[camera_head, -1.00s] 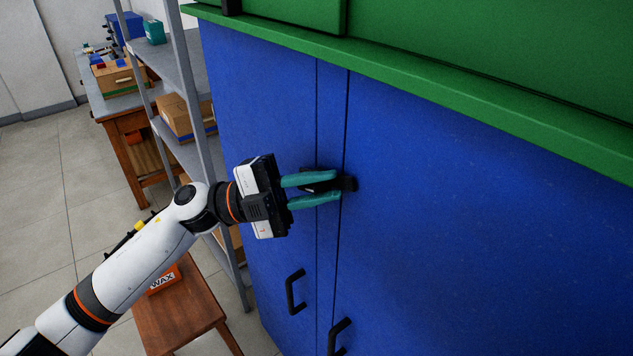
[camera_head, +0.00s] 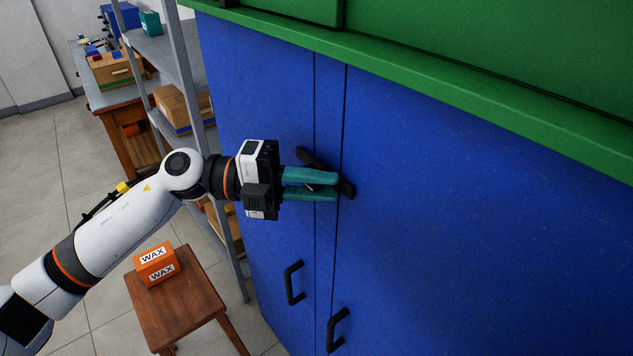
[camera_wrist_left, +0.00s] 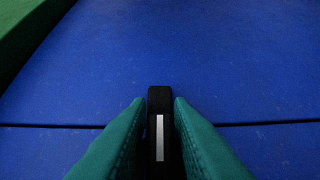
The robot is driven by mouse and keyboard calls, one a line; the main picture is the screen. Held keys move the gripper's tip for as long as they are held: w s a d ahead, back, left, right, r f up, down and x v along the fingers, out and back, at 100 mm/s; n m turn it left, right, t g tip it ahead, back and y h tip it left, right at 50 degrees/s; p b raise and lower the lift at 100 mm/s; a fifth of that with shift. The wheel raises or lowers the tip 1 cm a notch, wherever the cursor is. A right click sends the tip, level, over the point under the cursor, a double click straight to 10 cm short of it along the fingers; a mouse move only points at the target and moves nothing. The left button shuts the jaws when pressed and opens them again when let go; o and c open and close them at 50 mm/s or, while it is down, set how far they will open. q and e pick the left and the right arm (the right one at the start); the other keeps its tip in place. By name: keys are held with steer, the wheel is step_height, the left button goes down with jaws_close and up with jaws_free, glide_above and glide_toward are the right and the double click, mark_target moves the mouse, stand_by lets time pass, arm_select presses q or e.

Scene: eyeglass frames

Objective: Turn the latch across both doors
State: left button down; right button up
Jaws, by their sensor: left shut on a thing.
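The black latch (camera_head: 312,158) is a bar on the front of the blue cabinet (camera_head: 430,240). In the head view it slants from upper left to lower right, across the dark seams between the doors. My left gripper (camera_head: 335,186) comes in from the left with its green fingers closed on the latch near its lower right part. In the left wrist view the latch (camera_wrist_left: 159,105), with a pale stripe, stands between the two fingers, and a door seam runs behind it. The fingers hide part of the latch in the head view. My right gripper is not in view.
Two black door handles (camera_head: 293,283) (camera_head: 338,330) stick out below the latch. A green ledge (camera_head: 480,98) overhangs the doors. A grey shelf rack (camera_head: 172,70) stands close on the left, and a wooden stool (camera_head: 180,310) bears an orange WAX box (camera_head: 155,265).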

arm_select(q)
steer(key=c, duration=1.5)
jaws_free()
steer(key=shift+o, duration=0.2)
steer(key=w+a+b, duration=0.2)
steer(key=a+b, duration=0.2)
steer(key=a, duration=0.8)
steer(key=shift+b, duration=0.35)
steer(key=shift+d, duration=0.1)
